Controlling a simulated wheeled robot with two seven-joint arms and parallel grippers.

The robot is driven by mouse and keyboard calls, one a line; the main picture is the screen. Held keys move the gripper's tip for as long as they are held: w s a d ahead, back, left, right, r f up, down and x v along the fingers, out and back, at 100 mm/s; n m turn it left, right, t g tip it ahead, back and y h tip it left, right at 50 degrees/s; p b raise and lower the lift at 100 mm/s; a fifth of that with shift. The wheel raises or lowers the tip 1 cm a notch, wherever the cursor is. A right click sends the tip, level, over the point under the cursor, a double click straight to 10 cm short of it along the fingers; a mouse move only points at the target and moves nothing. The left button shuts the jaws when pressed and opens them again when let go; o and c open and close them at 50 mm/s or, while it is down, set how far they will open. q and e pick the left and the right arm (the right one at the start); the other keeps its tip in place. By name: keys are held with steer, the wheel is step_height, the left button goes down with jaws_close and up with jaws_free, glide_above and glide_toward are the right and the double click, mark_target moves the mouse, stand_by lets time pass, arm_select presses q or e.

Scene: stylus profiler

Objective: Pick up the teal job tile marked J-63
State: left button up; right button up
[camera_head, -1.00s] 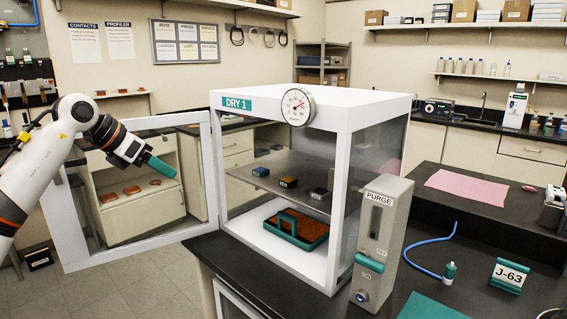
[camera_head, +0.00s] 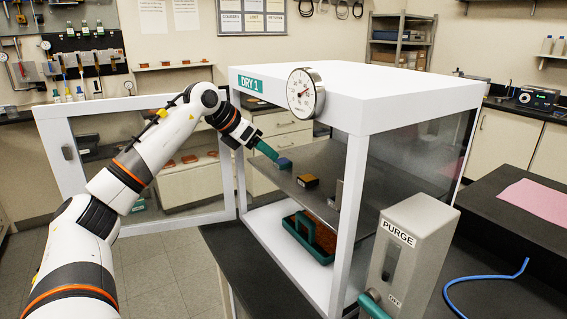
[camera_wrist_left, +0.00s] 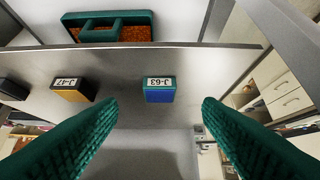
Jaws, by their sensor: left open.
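A blue block (camera_head: 284,164) lies on the shelf of the DRY 1 cabinet; in the left wrist view this block (camera_wrist_left: 159,96) carries a white label reading J-63, upside down. My left gripper (camera_head: 270,151) has teal fingers and reaches through the cabinet's open front toward the block. In the wrist view the gripper (camera_wrist_left: 160,106) is open and empty, its fingers to either side of the block; contact cannot be told. My right gripper is not in view.
A yellow-fronted block (camera_head: 306,181) marked J-47 and a further block (camera_head: 336,194) share the metal shelf (camera_head: 262,178). A teal tray (camera_head: 296,238) of orange beads sits below. The open door (camera_head: 50,165) stands left; the PURGE unit (camera_head: 412,255) stands front right.

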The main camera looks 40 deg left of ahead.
mark_target(283, 161)
arm_select(q)
steer(key=shift+w+d+f, duration=0.15)
steer(key=shift+w+f, duration=0.2)
steer(key=shift+w, duration=0.05)
steer(key=p+x, duration=0.1)
steer(key=x, duration=0.3)
steer(key=shift+w, duration=0.25)
steer(key=shift+w+d+f, duration=0.1)
steer(key=shift+w+f, duration=0.1)
steer(key=shift+s, duration=0.1)
steer(key=c, duration=1.1)
steer(key=shift+o, duration=0.2)
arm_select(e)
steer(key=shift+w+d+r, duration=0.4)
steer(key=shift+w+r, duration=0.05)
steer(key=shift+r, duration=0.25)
arm_select(q)
steer(key=shift+r, duration=0.15)
